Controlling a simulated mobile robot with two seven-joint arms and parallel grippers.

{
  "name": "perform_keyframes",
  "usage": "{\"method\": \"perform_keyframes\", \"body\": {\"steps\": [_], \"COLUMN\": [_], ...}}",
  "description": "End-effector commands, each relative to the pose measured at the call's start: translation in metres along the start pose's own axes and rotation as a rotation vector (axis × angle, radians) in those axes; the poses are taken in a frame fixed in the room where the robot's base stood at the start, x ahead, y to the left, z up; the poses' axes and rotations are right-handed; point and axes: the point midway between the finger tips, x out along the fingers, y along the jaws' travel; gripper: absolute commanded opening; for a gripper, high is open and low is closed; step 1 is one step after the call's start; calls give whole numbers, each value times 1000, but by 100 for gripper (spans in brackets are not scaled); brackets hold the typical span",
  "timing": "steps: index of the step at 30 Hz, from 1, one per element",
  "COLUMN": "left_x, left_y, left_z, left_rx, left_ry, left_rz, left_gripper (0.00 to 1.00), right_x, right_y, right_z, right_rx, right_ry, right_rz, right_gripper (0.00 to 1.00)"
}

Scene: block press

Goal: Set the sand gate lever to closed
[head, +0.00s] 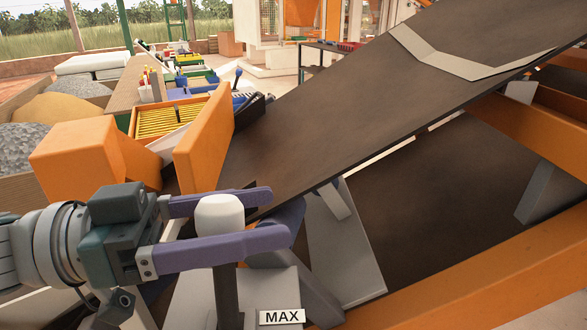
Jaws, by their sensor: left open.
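A lever with a white knob (219,213) on a dark upright stem (228,297) stands at the bottom centre, on a grey housing with a "MAX" label (282,317). I cannot tell from its label whether it is the sand gate lever, and no "closed" mark shows. My left gripper (275,218) comes in from the left with its two purple fingers open. The white knob is between the fingers, with one finger behind it and one in front. The front finger covers the knob's lower part and the stem's top. My right gripper is not in view.
A dark conveyor belt (330,125) slopes up to the right just beyond the gripper. Orange frame beams (480,270) cross the lower right. An orange hopper (85,155) stands behind my left arm. Bins of sand (70,113) and gravel (22,147) lie at the far left.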

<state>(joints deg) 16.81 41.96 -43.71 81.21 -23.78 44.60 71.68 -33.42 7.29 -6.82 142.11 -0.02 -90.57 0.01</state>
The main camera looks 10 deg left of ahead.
Motion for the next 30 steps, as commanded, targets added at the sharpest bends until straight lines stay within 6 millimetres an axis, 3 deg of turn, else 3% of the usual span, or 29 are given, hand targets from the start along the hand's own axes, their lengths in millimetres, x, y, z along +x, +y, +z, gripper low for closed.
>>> {"method": "perform_keyframes", "body": {"steps": [11,30], "left_x": [9,9], "left_y": [0,0], "left_z": [1,0], "left_rx": [0,0], "left_ry": [-1,-1], "left_rz": [1,0], "left_gripper": [80,10], "right_x": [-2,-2], "right_y": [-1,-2], "right_z": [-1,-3], "right_rx": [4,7], "right_ry": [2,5], "right_rz": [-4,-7], "right_gripper": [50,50]}}
